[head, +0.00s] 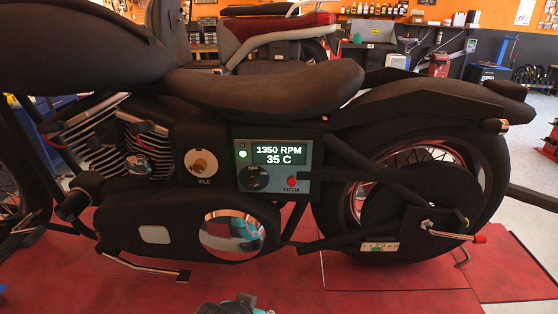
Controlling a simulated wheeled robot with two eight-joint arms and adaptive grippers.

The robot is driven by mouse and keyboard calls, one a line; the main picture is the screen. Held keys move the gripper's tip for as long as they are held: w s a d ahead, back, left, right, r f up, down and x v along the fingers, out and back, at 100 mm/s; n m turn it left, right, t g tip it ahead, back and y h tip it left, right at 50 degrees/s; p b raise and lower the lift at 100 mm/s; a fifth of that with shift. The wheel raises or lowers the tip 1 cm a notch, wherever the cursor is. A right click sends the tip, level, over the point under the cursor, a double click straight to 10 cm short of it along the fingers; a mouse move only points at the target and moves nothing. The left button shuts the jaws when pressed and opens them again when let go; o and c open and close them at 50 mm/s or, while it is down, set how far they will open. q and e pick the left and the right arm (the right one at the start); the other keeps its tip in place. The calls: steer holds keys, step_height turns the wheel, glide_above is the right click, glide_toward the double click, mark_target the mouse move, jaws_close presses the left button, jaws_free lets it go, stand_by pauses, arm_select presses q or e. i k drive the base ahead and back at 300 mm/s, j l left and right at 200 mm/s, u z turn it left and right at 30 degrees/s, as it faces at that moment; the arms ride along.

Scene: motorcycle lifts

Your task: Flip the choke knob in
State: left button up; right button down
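A black motorcycle stands side-on in the head view. No knob is labelled choke. A small round metallic part (138,164), too small to make out, sits between the finned cylinders and could be the choke knob. A round pale dial with a tan knob (202,163) is marked IDLE. Right of it, a grey panel (240,133) carries a screen (279,154) reading 1350 RPM and 35 C, a lit green light, a black rotary switch (256,178) and a red START button (292,182). Neither gripper's fingers show; a grey and teal piece, likely mine, shows at the bottom edge.
The seat (265,86) overhangs the panel. A round chrome cover (228,232) and a foot lever (150,268) stick out low on this side. The red lift platform (390,302) lies below. Another motorcycle (270,32) stands behind. The space before the panel looks clear.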

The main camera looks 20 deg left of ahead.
mark_target(95, 142)
steer(key=u, duration=0.4)
steer(key=k+u, duration=0.15)
steer(key=u, duration=0.2)
steer(key=k+u, duration=0.1)
steer(key=u, duration=0.3)
steer(key=k+u, duration=0.1)
steer(key=u, duration=0.3)
